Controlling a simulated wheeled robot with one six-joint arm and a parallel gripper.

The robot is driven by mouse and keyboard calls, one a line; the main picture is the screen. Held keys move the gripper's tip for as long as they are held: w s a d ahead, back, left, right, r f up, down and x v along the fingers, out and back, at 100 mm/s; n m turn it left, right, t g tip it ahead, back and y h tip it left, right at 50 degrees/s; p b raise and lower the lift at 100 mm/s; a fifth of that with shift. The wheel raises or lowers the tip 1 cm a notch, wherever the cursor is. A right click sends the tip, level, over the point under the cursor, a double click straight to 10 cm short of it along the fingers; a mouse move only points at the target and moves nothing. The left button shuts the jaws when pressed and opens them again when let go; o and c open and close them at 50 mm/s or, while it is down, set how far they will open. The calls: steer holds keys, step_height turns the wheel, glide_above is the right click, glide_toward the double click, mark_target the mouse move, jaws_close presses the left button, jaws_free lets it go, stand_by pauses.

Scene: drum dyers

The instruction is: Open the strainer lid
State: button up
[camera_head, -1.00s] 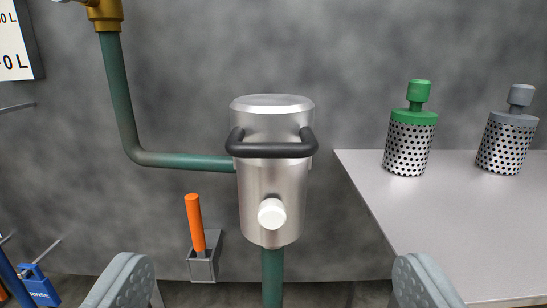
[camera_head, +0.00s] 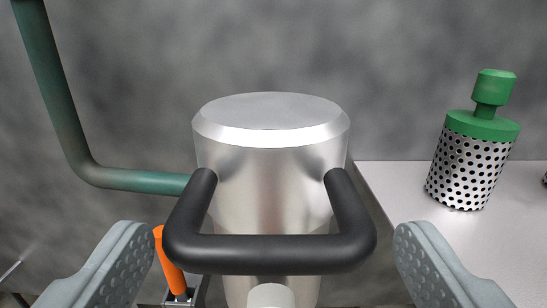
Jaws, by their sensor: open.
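The strainer is an upright steel cylinder (camera_head: 270,205) in the middle of the view. Its lid (camera_head: 270,115) is a flat-topped steel cap, and it sits on the body. A black U-shaped handle (camera_head: 270,252) sticks out from the front toward me. My gripper (camera_head: 268,245) is open, with one grey finger on each side of the handle. No contact between the fingers and the handle shows. A white knob (camera_head: 271,296) on the strainer's front is partly cut off at the bottom edge.
A green pipe (camera_head: 140,181) joins the strainer from the left. A grey table (camera_head: 400,190) at right bears a green-topped perforated basket (camera_head: 468,165). A grey wall stands behind.

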mark_target(271, 171)
steer(key=shift+w, duration=2)
